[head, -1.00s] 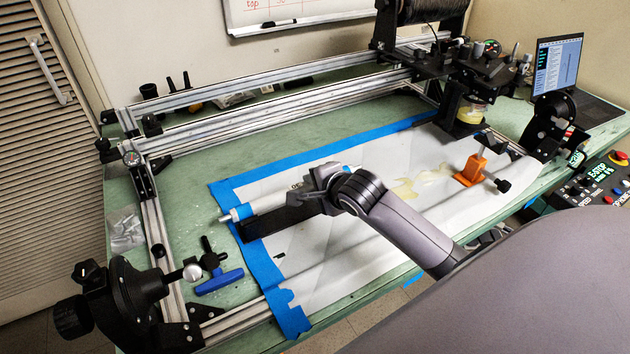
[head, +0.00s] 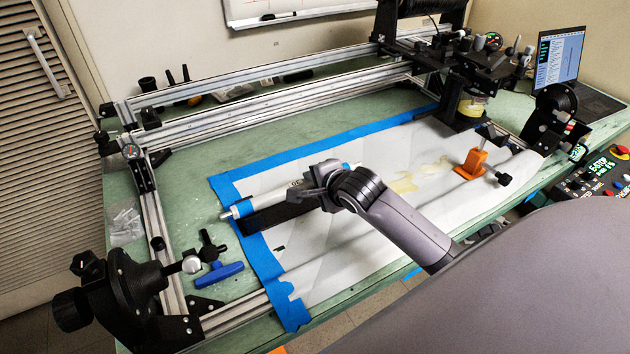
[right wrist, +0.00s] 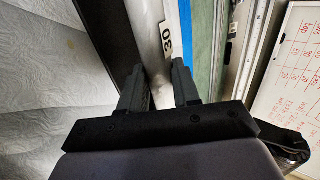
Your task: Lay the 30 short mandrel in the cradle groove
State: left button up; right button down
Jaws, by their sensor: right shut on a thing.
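The 30 short mandrel is a pale tube (head: 262,200) with a "30" mark and a blue band near its left end. It lies lengthwise along the far side of the black cradle (head: 278,216). My right gripper (head: 318,184) is shut across the mandrel near its middle. In the right wrist view, the mandrel (right wrist: 160,30) runs between both fingers (right wrist: 160,75), and the black cradle (right wrist: 120,38) is alongside on the left. The groove is hidden, and I cannot tell whether the mandrel touches the cradle. My left gripper is not in view.
A white sheet (head: 300,265) edged with blue tape covers the bench. Aluminium rails (head: 270,98) run behind it. A black chuck (head: 125,285) and a blue-handled tool (head: 218,274) are at front left. An orange stand (head: 472,163) is at right.

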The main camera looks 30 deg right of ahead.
jog(key=shift+f, duration=0.2)
jog(key=c, duration=0.7)
grip_release()
jog(key=shift+c, duration=0.2)
jog(key=shift+s, duration=0.15)
jog(key=v, duration=0.7)
